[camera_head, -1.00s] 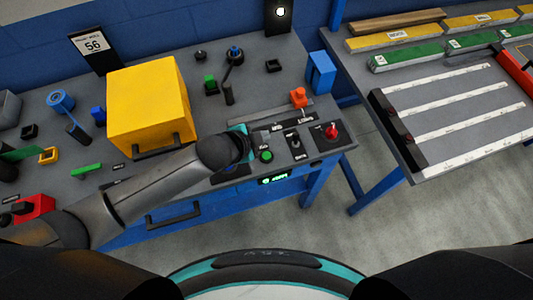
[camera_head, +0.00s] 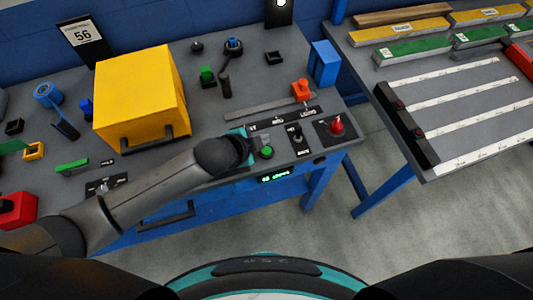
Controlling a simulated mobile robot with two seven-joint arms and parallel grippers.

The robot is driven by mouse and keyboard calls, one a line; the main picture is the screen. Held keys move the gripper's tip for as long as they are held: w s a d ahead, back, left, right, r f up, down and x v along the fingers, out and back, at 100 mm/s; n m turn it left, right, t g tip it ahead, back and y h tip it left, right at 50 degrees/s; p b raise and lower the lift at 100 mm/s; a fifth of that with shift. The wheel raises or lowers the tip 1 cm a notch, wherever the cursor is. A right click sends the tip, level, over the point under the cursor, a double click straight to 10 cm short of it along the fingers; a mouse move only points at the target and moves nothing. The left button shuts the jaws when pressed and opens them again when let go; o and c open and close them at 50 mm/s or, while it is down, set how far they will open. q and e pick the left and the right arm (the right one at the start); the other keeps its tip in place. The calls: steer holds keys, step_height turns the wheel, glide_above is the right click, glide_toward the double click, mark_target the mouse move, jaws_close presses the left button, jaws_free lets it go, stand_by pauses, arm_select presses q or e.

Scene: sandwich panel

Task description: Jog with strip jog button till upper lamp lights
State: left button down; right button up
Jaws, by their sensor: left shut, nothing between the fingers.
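The control panel (camera_head: 312,123) lies along the front right edge of the workbench. It carries a green button (camera_head: 266,152), a black toggle switch (camera_head: 296,133) and a red knob (camera_head: 337,125). The labels are too small to read, so I cannot tell which control is the strip jog button. My left gripper (camera_head: 246,150) is over the panel's left end, just left of the green button. It is shut and empty; its wrist hides the fingertips and the surface under them, so contact cannot be told. A black plate at the top edge shows a bright white lamp (camera_head: 282,3), partly cut off.
A green-lit display (camera_head: 273,177) is on the bench front. A large yellow box (camera_head: 140,100) stands behind my left arm. An orange-red part (camera_head: 301,90) and a blue block (camera_head: 324,63) are behind the panel. A second table (camera_head: 465,110) with white strips stands right, across a gap.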

mark_target(263, 153)
arm_select(q)
step_height(263, 153, down, 3)
steer(key=shift+b, duration=0.75)
steer(key=shift+f, duration=0.1)
stand_by(1.3)
steer(key=shift+f, duration=0.35)
